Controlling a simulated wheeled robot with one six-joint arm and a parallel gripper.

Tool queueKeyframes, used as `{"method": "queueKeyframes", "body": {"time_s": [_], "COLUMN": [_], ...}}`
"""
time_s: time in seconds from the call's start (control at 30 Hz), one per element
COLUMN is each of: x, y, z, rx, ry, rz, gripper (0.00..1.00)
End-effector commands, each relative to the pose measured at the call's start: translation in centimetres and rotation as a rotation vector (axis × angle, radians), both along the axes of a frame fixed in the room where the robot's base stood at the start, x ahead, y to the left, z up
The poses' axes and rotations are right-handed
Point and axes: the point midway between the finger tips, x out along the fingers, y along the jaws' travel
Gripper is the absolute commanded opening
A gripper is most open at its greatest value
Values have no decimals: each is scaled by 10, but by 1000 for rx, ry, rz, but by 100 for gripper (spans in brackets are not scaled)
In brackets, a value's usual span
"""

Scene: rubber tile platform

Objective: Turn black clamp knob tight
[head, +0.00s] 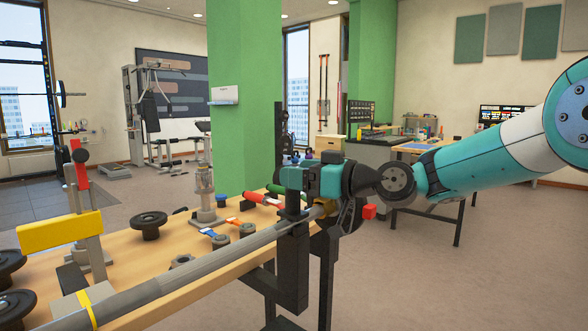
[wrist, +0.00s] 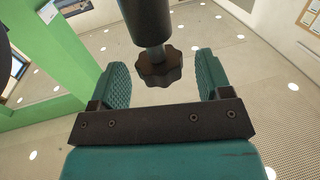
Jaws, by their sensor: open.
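The black clamp knob (wrist: 160,70) has a lobed rim and sits on a short metal stem below a thick dark cylinder (wrist: 146,22) in the wrist view. My gripper (wrist: 160,82) is open, with one ridged teal pad to the left of the knob and one to the right. Gaps show on both sides, and neither pad visibly touches the knob. In the head view my gripper (head: 300,178) is at the black upright clamp frame (head: 293,255) at the bench's right end. I cannot make out the knob there.
A long grey bar (head: 200,268) runs along the wooden bench (head: 115,245) to the clamp frame. A yellow block (head: 60,230) on a stand, black weight plates (head: 149,222) and coloured-handled items (head: 264,199) are on the bench. Open floor (head: 430,280) lies at the right.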

Motion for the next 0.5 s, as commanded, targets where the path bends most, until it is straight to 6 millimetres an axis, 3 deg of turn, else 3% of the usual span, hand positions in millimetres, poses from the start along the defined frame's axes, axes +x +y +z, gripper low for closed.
{"method": "queueKeyframes", "body": {"time_s": [0.17, 0.47, 0.5], "x": [7, 8, 8], "y": [14, 16, 15], "z": [0, 0, 0], "rx": [0, 0, 0], "ry": [-1, 1, 1], "rz": [1, 0, 0], "gripper": [72, 72, 67]}}
